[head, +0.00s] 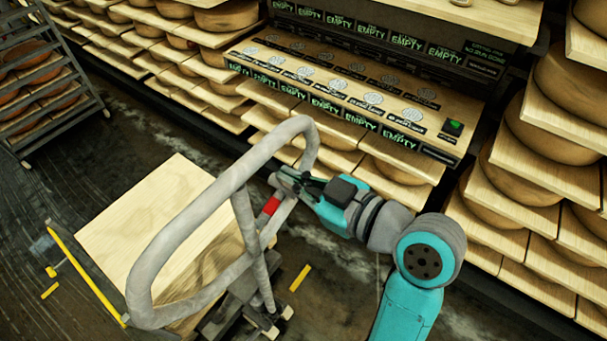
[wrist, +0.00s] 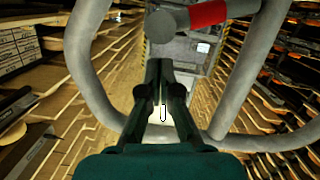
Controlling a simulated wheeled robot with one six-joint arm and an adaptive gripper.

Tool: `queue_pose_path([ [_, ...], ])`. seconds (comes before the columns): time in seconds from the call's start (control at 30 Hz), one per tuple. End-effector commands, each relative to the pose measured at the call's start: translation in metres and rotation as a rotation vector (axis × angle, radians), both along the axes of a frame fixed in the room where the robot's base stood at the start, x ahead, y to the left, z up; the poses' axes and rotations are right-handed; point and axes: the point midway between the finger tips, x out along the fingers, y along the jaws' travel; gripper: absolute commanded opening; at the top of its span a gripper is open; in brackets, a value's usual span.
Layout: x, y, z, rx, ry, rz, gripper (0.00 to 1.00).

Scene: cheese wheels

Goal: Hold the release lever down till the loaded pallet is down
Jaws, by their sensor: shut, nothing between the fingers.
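The pallet truck's grey looped handle (head: 225,185) stands in front of me, and its tube frames the wrist view (wrist: 245,75). The lever with a red band (head: 271,205) sits inside the loop; its red band (wrist: 208,14) and round grey end (wrist: 160,25) show at the top of the wrist view. My gripper (head: 283,180) is shut and empty, reaching into the loop by the lever. Its fingertips (wrist: 160,64) are just below the lever's end; I cannot tell if they touch. The pallet's pale wooden top (head: 160,205) lies beyond the handle, partly hidden by it. Its height off the floor is unclear.
Shelves of cheese wheels (head: 225,15) run along the back and right. A panel with several "EMPTY" labels (head: 325,105) and a green light (head: 454,127) is behind my gripper. A cheese rack (head: 45,80) stands at left. Yellow marks (head: 90,280) line the dark floor.

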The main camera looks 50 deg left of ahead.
Motion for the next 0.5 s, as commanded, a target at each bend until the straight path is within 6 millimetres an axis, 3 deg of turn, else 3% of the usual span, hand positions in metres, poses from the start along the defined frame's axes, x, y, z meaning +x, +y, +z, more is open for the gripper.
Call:
queue_pose_path([
  [0.2, 0.003, 0.002, -0.015, 0.001, 0.0, 0.001, 0.0],
  [0.5, 0.003, 0.002, -0.016, 0.001, -0.001, 0.0, 0.0],
])
